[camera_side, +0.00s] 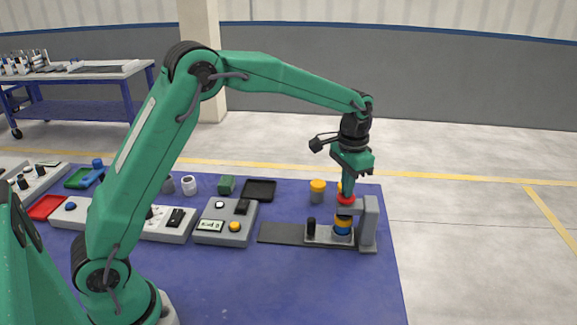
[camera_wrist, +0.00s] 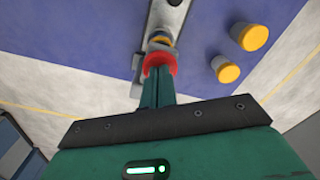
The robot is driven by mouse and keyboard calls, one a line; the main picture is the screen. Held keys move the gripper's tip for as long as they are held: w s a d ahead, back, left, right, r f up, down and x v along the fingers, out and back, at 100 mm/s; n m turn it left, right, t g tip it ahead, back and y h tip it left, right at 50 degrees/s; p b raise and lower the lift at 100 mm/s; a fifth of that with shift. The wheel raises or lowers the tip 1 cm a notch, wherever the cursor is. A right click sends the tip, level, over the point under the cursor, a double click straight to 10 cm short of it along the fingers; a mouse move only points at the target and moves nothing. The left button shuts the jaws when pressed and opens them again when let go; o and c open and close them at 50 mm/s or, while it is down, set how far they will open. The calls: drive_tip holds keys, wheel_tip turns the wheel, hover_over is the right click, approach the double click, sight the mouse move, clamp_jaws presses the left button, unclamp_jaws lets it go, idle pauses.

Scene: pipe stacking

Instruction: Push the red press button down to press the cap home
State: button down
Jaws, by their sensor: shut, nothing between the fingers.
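The red press button (camera_side: 346,199) sits on top of the grey press (camera_side: 369,222) at the right of the blue table. My gripper (camera_side: 347,190) is shut and points straight down, with its fingertips at the top of the red button. The wrist view shows the closed fingers (camera_wrist: 157,85) over the red button (camera_wrist: 160,62), hiding part of it. Whether they touch it or stand just above I cannot tell. Under the press head stands a stack with a yellow-orange part and a blue part (camera_side: 342,229). The cap itself is hard to make out.
A yellow-topped grey cylinder (camera_side: 318,190) stands left of the press; two yellow-topped cylinders show in the wrist view (camera_wrist: 228,73). A black post (camera_side: 311,227) stands on the press base. A grey control box (camera_side: 226,222) and a black tray (camera_side: 260,190) lie further left. The front table is clear.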

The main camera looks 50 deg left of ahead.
drive_tip(key=shift+f, duration=0.75)
idle(0.8)
drive_tip(key=shift+r, duration=3.55)
drive_tip(key=shift+r, duration=0.15)
drive_tip(key=shift+s+a+r, duration=0.1)
drive_tip(key=shift+s+r, duration=0.1)
drive_tip(key=s+a+r+t, duration=0.1)
drive_tip(key=s+a+r, duration=0.1)
drive_tip(key=s+r, duration=0.4)
drive_tip(key=s+a+f+n+t, duration=0.1)
drive_tip(key=s+t, duration=0.1)
drive_tip(key=s, duration=0.9)
drive_tip(key=s+a+f+n+t, duration=0.1)
drive_tip(key=s+a+n+t, duration=0.1)
drive_tip(key=s, duration=1)
drive_tip(key=shift+s+a+t, duration=0.25)
drive_tip(key=shift+t, duration=0.05)
